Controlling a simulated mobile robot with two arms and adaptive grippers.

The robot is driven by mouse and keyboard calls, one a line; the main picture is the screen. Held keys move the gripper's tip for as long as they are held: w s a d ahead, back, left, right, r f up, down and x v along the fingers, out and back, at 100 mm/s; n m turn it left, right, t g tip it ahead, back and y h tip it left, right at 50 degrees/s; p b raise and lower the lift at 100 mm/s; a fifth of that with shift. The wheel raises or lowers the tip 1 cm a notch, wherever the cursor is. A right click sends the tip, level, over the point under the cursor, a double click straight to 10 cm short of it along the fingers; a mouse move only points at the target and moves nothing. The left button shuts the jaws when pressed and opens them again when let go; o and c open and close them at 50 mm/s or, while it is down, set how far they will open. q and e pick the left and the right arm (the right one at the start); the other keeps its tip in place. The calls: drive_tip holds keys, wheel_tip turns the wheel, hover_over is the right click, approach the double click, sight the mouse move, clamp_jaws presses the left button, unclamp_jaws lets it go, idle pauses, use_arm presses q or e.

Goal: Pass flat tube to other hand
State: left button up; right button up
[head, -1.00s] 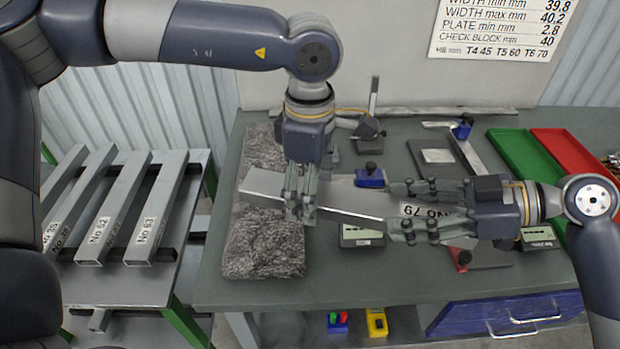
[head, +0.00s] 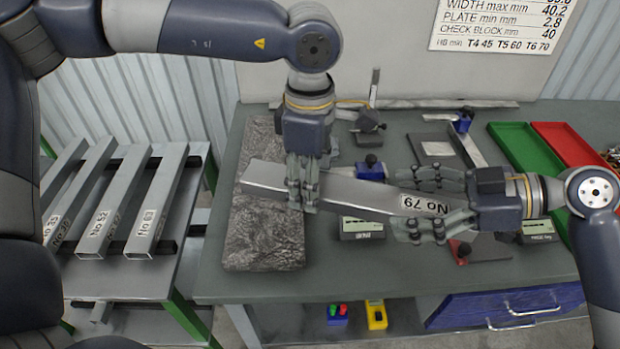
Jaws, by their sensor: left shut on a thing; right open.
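The flat tube (head: 350,193) is a long grey metal bar with a "No 79" label near its right end. It is held above the bench, running from over the stone-like mat at left to the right gripper. My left gripper (head: 303,205) points down and is shut on the tube left of its middle. My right gripper (head: 430,207) comes in from the right, open, with its fingers on the far and near sides of the labelled end. Whether those fingers touch the tube cannot be told.
A grey mottled pad (head: 265,245) lies on the bench (head: 330,270) under the tube's left part. Gauges, a blue block (head: 370,170), a green tray (head: 525,155) and a red tray (head: 570,150) stand behind and right. A rack of labelled tubes (head: 115,210) is at left.

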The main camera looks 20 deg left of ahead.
drive_tip(key=v, duration=1.2)
drive_tip(key=s+d+f+m+g+h, duration=0.1)
drive_tip(key=d+f+h, duration=0.2)
drive_tip(key=d+f, duration=0.85)
drive_tip(key=s+d+f+m+h, duration=0.1)
drive_tip(key=d+f+h, duration=0.1)
drive_tip(key=d+f, duration=0.95)
drive_tip(key=d+f+m+h, duration=0.2)
drive_tip(key=d+f+m, duration=0.1)
drive_tip(key=d+f, duration=0.5)
drive_tip(key=s+f+m+t+h, duration=0.1)
drive_tip(key=s+f+m+h, duration=0.2)
drive_tip(key=f, duration=0.9)
drive_tip(key=s+f+m+h, duration=0.2)
drive_tip(key=s+f+m, duration=0.25)
drive_tip(key=f, duration=0.85)
drive_tip(key=s+a+f+m+h, duration=0.1)
drive_tip(key=s+a+f, duration=0.3)
drive_tip(key=s+f, duration=0.5)
drive_tip(key=s+a+f, duration=0.3)
drive_tip(key=s+a, duration=0.3)
drive_tip(key=s+a+f+m+t, duration=0.1)
drive_tip(key=s+a+f, duration=0.2)
drive_tip(key=s+a, duration=0.3)
drive_tip(key=s+a+f+m, duration=0.1)
drive_tip(key=s+a+f, duration=0.3)
drive_tip(key=s, duration=0.3)
drive_tip(key=shift+a+h, duration=0.3)
drive_tip(key=shift+a, duration=0.6)
